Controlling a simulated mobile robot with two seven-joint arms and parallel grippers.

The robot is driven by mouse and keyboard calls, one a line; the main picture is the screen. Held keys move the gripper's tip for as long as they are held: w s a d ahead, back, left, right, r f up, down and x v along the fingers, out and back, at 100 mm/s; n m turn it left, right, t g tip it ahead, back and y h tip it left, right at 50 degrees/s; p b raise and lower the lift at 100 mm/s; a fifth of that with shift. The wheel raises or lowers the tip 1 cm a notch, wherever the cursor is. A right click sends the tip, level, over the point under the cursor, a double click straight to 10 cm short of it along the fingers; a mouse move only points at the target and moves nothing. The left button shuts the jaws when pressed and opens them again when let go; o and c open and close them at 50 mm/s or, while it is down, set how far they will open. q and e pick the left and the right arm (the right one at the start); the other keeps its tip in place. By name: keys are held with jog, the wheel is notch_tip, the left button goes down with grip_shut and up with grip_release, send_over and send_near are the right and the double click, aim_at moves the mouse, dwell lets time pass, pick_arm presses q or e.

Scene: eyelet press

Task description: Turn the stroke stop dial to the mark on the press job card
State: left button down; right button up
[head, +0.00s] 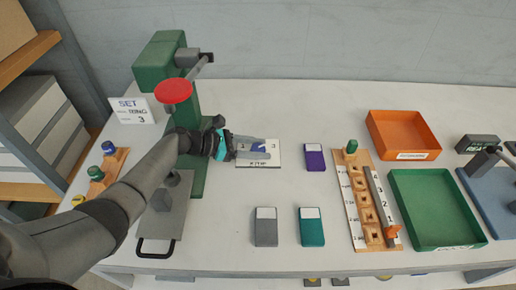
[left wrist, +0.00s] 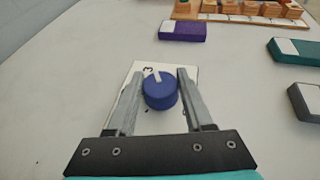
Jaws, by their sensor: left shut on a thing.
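The stroke stop dial is a blue round knob (left wrist: 160,92) with a white pointer line, on a white plate (head: 244,161) with black numbers. My left gripper (head: 268,150) reaches over the plate from the left. In the left wrist view its two fingers (left wrist: 157,95) stand on either side of the knob, shut on it. The pointer line aims at the far edge of the plate, close beside the printed 3; the fingers hide other numbers. The job card (head: 133,110) stands behind the arm, reads SET at top, and its last line ends in 3. My right gripper is out of view.
The green press (head: 160,65) with a red disc stands behind my left arm. A purple block (head: 315,158), a grey block (head: 265,227) and a teal block (head: 312,227) lie nearby. A wooden rack (head: 360,215), an orange tray (head: 402,112) and a green tray (head: 430,172) stand right.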

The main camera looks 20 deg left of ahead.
pick_arm(q)
jog(key=shift+c, duration=1.5)
grip_release()
jog(key=p+v, duration=0.2)
jog(key=v, duration=1.2)
jog(key=shift+s+a+r, duration=0.1)
jog(key=shift+r, duration=0.05)
jog(key=shift+s+a+r, duration=0.15)
jog(key=shift+s+a, duration=0.05)
jog(key=shift+a, duration=0.15)
